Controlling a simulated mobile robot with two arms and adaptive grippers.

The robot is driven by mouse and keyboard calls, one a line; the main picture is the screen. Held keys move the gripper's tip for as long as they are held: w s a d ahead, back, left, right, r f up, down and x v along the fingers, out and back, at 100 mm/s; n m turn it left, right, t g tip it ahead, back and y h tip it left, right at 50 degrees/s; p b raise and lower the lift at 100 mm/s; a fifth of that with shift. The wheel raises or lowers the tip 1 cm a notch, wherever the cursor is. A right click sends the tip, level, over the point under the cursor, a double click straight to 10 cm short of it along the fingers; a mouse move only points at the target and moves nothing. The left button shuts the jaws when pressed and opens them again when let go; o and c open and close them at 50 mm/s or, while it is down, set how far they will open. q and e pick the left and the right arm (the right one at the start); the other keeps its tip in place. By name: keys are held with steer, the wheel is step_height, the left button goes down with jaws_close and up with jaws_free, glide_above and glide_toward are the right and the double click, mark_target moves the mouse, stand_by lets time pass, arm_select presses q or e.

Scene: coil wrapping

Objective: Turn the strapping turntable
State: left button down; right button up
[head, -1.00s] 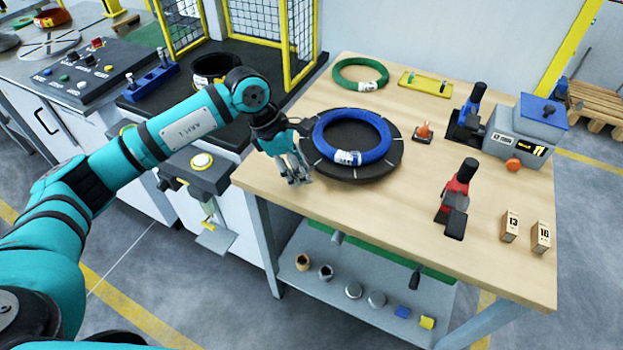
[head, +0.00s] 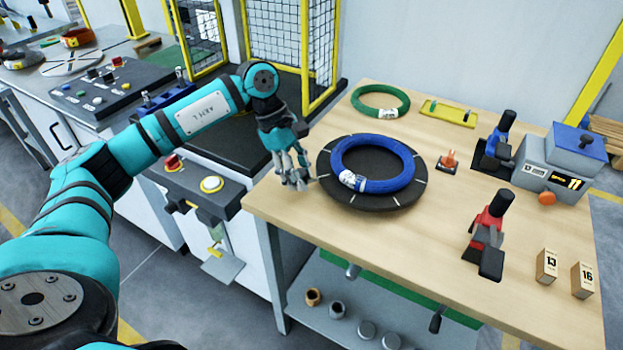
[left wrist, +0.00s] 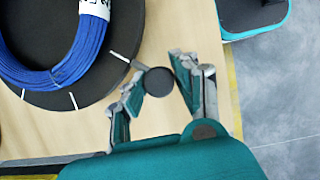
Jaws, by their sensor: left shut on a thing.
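The strapping turntable (head: 408,202) is a dark round disc with white marks around its rim, lying on the wooden bench. A blue coil (head: 400,178) with a white label lies flat on it. My left gripper (head: 299,180) is at the turntable's left edge. In the left wrist view its fingers (left wrist: 160,82) are closed on a dark round knob (left wrist: 158,81) beside the rim of the turntable (left wrist: 125,35). The blue coil (left wrist: 75,62) shows at the upper left there. My right gripper is not in view.
A green coil (head: 381,102) and a yellow tray (head: 447,113) lie behind the turntable.

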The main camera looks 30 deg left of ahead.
arm_select(q)
steer(key=shift+w+a+f, duration=0.1)
steer(key=shift+f, duration=0.15)
stand_by(0.3)
steer(key=c, duration=1.4)
jaws_free()
steer(key=shift+c, duration=0.2)
steer(key=o, duration=0.4)
steer(key=shift+w, duration=0.15)
steer(key=shift+r, duration=0.1)
steer(key=shift+a+r, duration=0.1)
steer(key=shift+r, duration=0.1)
steer(key=v, duration=1.1)
steer(key=shift+r, duration=0.2)
